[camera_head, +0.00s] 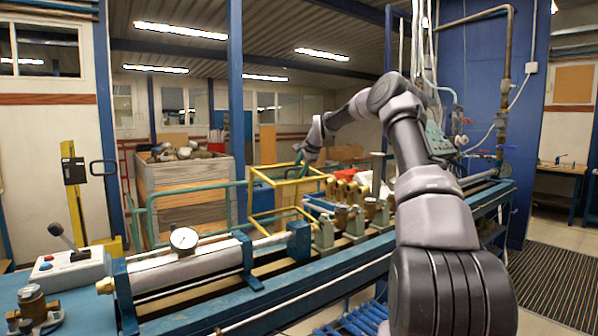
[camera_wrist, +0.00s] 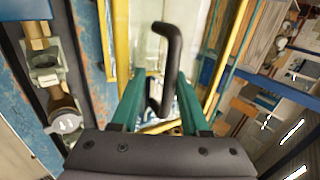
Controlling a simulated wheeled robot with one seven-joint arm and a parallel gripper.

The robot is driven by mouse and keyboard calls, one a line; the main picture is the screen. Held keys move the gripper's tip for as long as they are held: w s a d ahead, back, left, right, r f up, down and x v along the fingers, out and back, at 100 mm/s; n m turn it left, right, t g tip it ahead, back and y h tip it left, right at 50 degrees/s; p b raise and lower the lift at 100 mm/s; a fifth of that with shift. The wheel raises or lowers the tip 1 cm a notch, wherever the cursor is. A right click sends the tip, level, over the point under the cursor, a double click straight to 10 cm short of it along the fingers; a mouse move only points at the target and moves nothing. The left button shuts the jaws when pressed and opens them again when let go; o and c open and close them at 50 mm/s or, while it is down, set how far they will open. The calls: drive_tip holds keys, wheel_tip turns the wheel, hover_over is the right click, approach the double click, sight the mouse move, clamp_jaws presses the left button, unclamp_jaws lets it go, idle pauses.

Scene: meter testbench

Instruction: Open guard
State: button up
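The guard (camera_head: 263,181) is a yellow frame with clear panels, standing over the bench in the middle of the head view. Its yellow bars and pale clear panel also show in the wrist view (camera_wrist: 122,45). A black bent handle (camera_wrist: 172,55) stands out in the wrist view. My gripper (camera_head: 302,158) is at the guard's upper edge in the head view. In the wrist view its two green fingers (camera_wrist: 160,80) are apart, one on each side of the handle. Gaps show between the fingers and the handle. Contact in depth cannot be told.
The blue bench (camera_head: 290,276) carries a cylinder with a gauge (camera_head: 184,240), brass meters (camera_head: 345,190) and clamps. A control box (camera_head: 68,268) with a lever is at left. A wooden crate (camera_head: 190,195) stands behind green rails. Open floor matting (camera_head: 555,285) lies at right.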

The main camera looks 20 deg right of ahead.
drive_tip(key=v, duration=1)
drive_tip(key=shift+s+r, duration=0.2)
drive_tip(key=shift+r, duration=0.15)
